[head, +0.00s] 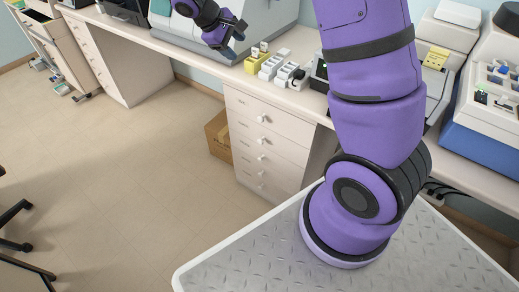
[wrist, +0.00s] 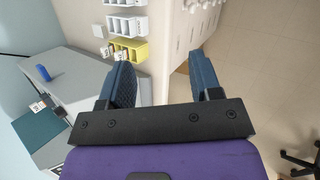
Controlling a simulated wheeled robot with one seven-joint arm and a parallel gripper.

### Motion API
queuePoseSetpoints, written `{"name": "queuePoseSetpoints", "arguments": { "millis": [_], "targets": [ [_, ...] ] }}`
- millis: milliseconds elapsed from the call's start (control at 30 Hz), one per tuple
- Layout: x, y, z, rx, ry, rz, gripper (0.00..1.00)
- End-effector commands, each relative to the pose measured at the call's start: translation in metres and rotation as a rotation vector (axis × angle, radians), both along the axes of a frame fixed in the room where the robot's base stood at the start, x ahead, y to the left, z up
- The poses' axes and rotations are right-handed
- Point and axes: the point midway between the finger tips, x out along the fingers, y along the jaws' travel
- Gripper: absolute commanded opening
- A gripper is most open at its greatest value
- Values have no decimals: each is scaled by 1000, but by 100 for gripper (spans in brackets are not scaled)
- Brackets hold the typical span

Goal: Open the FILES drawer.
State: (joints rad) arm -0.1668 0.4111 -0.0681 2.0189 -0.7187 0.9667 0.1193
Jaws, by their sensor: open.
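A pale drawer unit (head: 268,140) with several stacked drawers and round knobs stands under the bench in the middle of the head view. Its front and knobs show from above at the top of the wrist view (wrist: 202,22). I cannot read a FILES label on any drawer. All its drawers look closed. My gripper (head: 232,42) is above the bench, left of and higher than this unit. In the wrist view my gripper (wrist: 160,62) is open and empty, its two dark blue fingers apart and touching no knob.
A yellow rack (head: 257,61) and white racks (head: 272,66) stand near the bench edge above the drawers. A grey machine (head: 205,25) is behind my gripper. A cardboard box (head: 219,137) sits on the floor beside the unit. The floor in front is clear; a chair (head: 16,225) is at left.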

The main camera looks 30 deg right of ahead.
Motion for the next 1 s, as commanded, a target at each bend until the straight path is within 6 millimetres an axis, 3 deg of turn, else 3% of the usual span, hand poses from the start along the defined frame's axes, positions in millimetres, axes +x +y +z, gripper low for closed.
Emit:
{"name": "queuePoseSetpoints", "arguments": {
  "millis": [33,200,500,767,1000],
  "targets": [
    [11,1,-20,-28,30,23,58],
    [40,1,-79,-119,109,102,58],
    [74,3,-195,-272,239,264,58],
    [82,4,-305,-393,347,423,58],
    [70,3,-411,-495,443,587,58]
  ]
}}
